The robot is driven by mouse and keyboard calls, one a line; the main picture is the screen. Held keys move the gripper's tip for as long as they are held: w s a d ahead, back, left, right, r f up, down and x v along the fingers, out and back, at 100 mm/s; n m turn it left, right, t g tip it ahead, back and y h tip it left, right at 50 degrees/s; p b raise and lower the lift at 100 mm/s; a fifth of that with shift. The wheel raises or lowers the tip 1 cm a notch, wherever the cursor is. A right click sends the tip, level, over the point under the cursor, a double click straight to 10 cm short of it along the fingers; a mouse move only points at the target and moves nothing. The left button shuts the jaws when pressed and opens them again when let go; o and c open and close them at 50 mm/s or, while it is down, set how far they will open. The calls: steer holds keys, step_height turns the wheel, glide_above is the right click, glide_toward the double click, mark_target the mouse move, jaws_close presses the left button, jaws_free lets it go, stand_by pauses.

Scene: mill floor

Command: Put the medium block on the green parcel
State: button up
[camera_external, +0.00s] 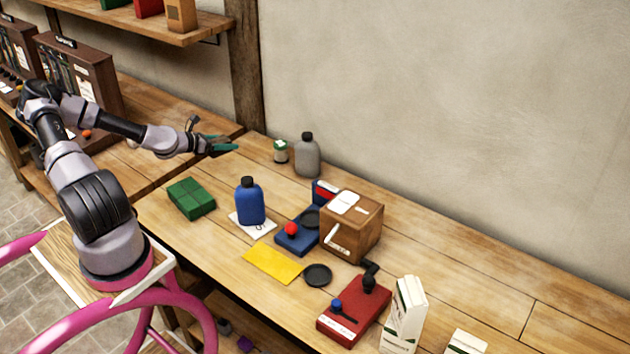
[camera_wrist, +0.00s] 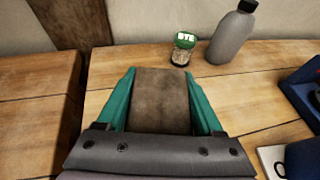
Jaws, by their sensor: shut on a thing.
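My gripper (camera_external: 222,145) is raised over the back left of the workbench, its teal fingers stretched toward the right. In the wrist view my gripper (camera_wrist: 160,82) is shut on a brown block (camera_wrist: 160,105), with one finger on each side of it. I take this to be the medium block; it is hard to make out in the external view. The green parcel (camera_external: 190,198) lies flat on the bench, nearer the camera and a little left of my gripper. It is out of sight in the wrist view.
A grey bottle (camera_external: 307,157) and a small labelled jar (camera_external: 281,151) stand to the right of my gripper. A blue bottle (camera_external: 250,201) stands right of the parcel. A wooden box (camera_external: 365,240), yellow sheet (camera_external: 273,264) and red device (camera_external: 352,310) lie farther right.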

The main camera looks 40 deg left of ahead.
mark_target(204, 196)
steer(key=s+d+r+m+g+h, duration=0.2)
steer(key=s+d+m+h, duration=0.15)
steer(key=s, duration=0.55)
steer(key=s+d+r+m+g+h, duration=0.1)
steer(key=s+d+r+m+h, duration=0.25)
steer(key=s, duration=0.45)
steer(key=shift+n+y, duration=0.3)
steer(key=shift+n, duration=0.1)
steer(key=f, duration=1)
steer(key=shift+s+d+f, duration=0.15)
steer(key=shift+s+f, duration=0.1)
steer(key=shift+s, duration=0.15)
steer(key=o, duration=1.4)
steer(key=shift+f, duration=0.15)
steer(key=shift+o, duration=0.2)
